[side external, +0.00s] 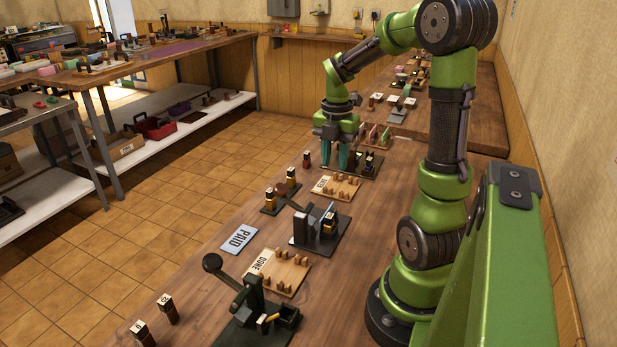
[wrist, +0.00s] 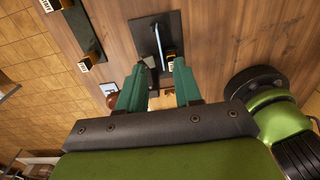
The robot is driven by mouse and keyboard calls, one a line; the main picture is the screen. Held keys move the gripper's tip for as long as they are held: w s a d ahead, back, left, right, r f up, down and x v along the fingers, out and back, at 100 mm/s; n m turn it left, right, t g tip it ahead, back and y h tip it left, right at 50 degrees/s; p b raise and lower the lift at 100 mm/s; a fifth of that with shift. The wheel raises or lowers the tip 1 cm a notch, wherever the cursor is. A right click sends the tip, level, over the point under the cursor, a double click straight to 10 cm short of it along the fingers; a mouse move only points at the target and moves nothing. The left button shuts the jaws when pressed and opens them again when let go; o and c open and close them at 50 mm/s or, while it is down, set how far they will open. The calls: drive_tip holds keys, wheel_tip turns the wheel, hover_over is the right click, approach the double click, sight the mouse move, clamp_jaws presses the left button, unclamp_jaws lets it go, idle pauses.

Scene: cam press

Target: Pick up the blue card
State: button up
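A thin pale-blue card (side external: 329,212) appears to stand on edge in the dark press (side external: 305,243) at mid-table in the side view. In the wrist view a thin blue edge (wrist: 158,45) stands on a dark base plate (wrist: 146,29), beyond my fingertips. My gripper (side external: 337,164) hangs fingers-down over the far part of the bench, past the press and apart from the card. In the wrist view my gripper's teal fingers (wrist: 160,72) are spread, with nothing between them. The card's lower part is hidden by the press.
Wooden peg boards (side external: 285,271) (side external: 336,187) lie on either side of the press. A stamp rack (side external: 280,200) and a flat PAID plate (side external: 239,238) are to its left. A lever press (side external: 257,310) stands in front.

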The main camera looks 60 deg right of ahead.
drive_tip(key=f, duration=1.3)
drive_tip(key=shift+w+a+f, duration=0.2)
clamp_jaws()
